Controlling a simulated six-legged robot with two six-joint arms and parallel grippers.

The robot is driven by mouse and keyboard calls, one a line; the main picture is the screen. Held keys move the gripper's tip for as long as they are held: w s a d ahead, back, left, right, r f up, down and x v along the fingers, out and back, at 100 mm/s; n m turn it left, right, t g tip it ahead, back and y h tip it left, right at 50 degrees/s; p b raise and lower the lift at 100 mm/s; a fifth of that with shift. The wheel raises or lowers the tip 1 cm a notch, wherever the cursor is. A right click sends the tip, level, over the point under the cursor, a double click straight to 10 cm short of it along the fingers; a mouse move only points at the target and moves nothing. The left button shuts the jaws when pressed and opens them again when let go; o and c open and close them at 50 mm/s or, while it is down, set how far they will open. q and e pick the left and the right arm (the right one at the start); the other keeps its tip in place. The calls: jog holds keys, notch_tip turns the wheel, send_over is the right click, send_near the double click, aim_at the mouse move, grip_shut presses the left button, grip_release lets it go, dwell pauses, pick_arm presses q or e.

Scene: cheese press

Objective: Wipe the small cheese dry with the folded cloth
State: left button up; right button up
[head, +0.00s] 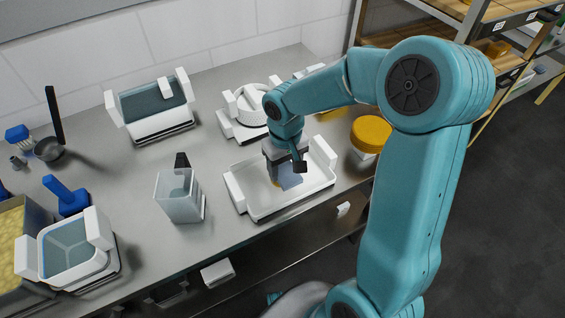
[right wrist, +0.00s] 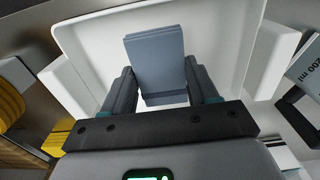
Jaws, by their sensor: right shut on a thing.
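My right gripper (head: 284,172) is low over a white tray (head: 262,207) with raised end blocks. It is shut on the folded cloth (head: 291,181), a blue-grey pad. In the right wrist view the cloth (right wrist: 156,60) stands out between the two fingers of the gripper (right wrist: 163,92), against the white tray (right wrist: 88,40). I cannot make out the small cheese for sure; the gripper and cloth hide part of the tray. I cannot tell whether the cloth touches anything. My left gripper is not in view.
A yellow-topped round thing (head: 371,133) stands right of the tray, close to my arm. A clear jug (head: 178,197) stands left. Behind are a white mould (head: 246,106) and a lidded box (head: 152,103). Bare counter lies between.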

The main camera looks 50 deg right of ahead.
jog(key=shift+w+d+r+p, duration=0.1)
jog(key=shift+w+d+p, duration=0.15)
jog(key=shift+w, duration=0.55)
jog(key=shift+w+d+p, duration=0.2)
jog(key=shift+w+p, duration=0.05)
jog(key=shift+w, duration=0.65)
jog(key=shift+s, duration=0.25)
jog(key=shift+s+a+b, duration=0.25)
jog(key=shift+s+b, duration=0.1)
jog(key=shift+s, duration=0.4)
jog(key=shift+s+a+b, duration=0.25)
jog(key=shift+s+b, duration=0.1)
jog(key=shift+s, duration=0.35)
jog(key=shift+w+d+p, duration=0.25)
jog(key=shift+w+d, duration=0.05)
jog(key=shift+w, duration=0.55)
jog(key=shift+w+d+p, duration=0.2)
jog(key=shift+w+d, duration=0.05)
jog(key=shift+w, duration=0.6)
jog(key=shift+s+a, duration=0.1)
jog(key=shift+s, duration=0.35)
jog(key=shift+s+a+b, duration=0.2)
jog(key=shift+s+b, duration=0.05)
jog(key=shift+s, duration=0.4)
jog(key=shift+s+a+b, duration=0.2)
jog(key=shift+s+b, duration=0.05)
jog(key=shift+s, duration=0.35)
jog(key=shift+r, duration=0.1)
